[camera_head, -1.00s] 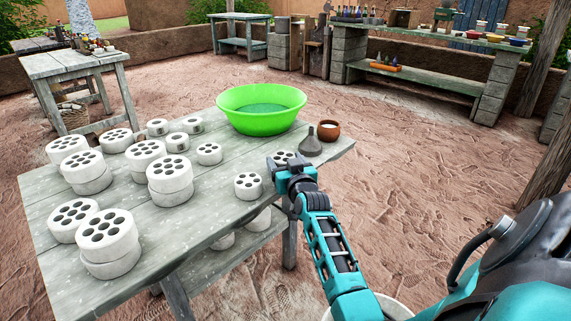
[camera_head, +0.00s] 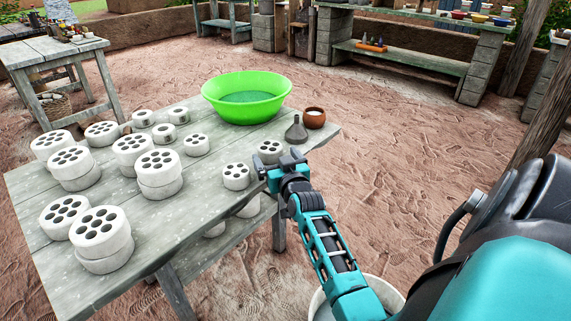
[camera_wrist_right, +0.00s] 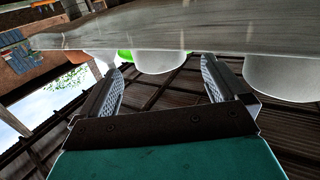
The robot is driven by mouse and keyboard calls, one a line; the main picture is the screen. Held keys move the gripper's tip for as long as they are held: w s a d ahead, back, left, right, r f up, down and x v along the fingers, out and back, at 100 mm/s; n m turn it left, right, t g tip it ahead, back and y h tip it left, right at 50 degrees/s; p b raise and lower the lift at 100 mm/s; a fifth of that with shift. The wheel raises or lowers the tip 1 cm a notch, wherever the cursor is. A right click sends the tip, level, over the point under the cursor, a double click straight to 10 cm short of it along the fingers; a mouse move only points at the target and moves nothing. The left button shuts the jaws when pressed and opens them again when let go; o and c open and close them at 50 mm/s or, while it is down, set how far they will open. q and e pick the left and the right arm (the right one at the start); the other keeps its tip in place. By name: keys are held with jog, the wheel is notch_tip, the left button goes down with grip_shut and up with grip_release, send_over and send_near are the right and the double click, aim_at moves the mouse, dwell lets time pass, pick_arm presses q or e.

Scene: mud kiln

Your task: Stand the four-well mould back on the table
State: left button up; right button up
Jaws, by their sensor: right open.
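Several small white moulds with few holes stand upright on the grey wooden table (camera_head: 205,205). The nearest to my gripper is a small mould (camera_head: 236,177) near the table's front right edge. Another small mould (camera_head: 270,151) stands just behind the gripper and a third (camera_head: 197,144) further left. I cannot count their wells surely. My right gripper (camera_head: 278,163) is open and empty at the table's right edge. The right wrist view is upside down; two white moulds (camera_wrist_right: 160,62) (camera_wrist_right: 282,75) show beyond the open fingers (camera_wrist_right: 164,78), apart from them. My left gripper is not in view.
Larger many-holed moulds (camera_head: 101,230), some stacked, fill the table's left side. A green basin (camera_head: 246,108), a grey funnel-shaped thing (camera_head: 296,131) and a brown bowl (camera_head: 314,119) stand at the back right. A white bucket (camera_head: 390,295) stands on the ground below my right arm.

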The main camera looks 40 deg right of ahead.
jog(key=p+v, duration=0.4)
jog(key=v, duration=0.3)
jog(key=s+a+f+n+g+y, duration=0.25)
jog(key=s+a, duration=0.25)
jog(key=a, duration=0.4)
jog(key=s+a+f+n+g+y, duration=0.1)
jog(key=s+a+f+n+y, duration=0.25)
jog(key=a, duration=0.65)
jog(key=s+a+f+n+g+y, duration=0.1)
jog(key=s+a+n+g+y, duration=0.1)
jog(key=s+a+y, duration=0.5)
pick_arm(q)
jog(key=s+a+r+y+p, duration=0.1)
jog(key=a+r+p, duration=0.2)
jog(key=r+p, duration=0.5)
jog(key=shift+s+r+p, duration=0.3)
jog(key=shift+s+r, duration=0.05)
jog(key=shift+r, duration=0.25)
pick_arm(e)
jog(key=r+h, duration=0.4)
jog(key=shift+s+d+r+m+t, duration=0.1)
jog(key=shift+s+d+m+t, duration=0.1)
jog(key=shift+d+m+t, duration=0.15)
jog(key=shift+c, duration=0.5)
